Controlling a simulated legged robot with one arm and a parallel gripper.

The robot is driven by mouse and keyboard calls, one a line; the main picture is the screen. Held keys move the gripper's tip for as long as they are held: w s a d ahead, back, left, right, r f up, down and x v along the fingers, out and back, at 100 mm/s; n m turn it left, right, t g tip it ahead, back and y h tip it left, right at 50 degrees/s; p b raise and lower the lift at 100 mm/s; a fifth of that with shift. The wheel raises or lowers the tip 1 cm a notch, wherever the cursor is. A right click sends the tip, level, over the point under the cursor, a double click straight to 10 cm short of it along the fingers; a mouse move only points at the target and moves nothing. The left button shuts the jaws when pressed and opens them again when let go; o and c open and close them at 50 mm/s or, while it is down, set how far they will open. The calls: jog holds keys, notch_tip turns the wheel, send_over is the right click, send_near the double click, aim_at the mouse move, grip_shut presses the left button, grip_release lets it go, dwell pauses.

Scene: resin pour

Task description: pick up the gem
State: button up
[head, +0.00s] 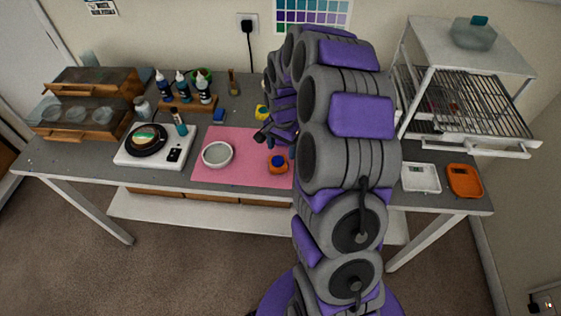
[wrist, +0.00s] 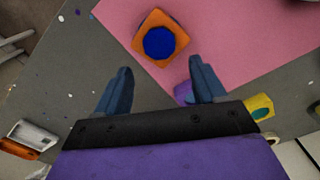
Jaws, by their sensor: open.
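My gripper (wrist: 160,75) is open and empty, with its two dark blue fingers apart in the wrist view. An orange block-shaped piece with a round blue top (wrist: 160,42) lies on the pink mat just beyond the fingertips, roughly centred between them. It also shows in the head view (head: 278,161), just in front of my gripper (head: 275,138). A small purple object (wrist: 184,93) shows partly behind the right finger near the mat's edge. I cannot tell for sure which of these is the gem.
The pink mat (head: 245,143) holds a round white dish (head: 217,154). A white hotplate (head: 135,158) stands left, bottles (head: 182,86) behind. A yellow item (head: 262,112) lies behind the mat. White (head: 421,178) and orange (head: 465,181) trays and a wire rack (head: 465,103) are right.

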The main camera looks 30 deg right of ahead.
aim_at(279, 160)
jog(key=f, duration=0.1)
jog(key=a+f, duration=0.1)
jog(key=f, duration=0.1)
jog(key=shift+s+a+f+b, duration=0.2)
jog(key=shift+a+b, duration=0.1)
jog(key=shift+b, duration=0.1)
jog(key=shift+a, duration=0.1)
jog(key=shift+s, duration=0.15)
jog(key=shift+c, duration=0.9)
jog(key=shift+s+d+f, duration=0.15)
jog(key=shift+s+d, duration=0.1)
jog(key=c, duration=1)
grip_shut()
jog(key=shift+w+a, duration=0.1)
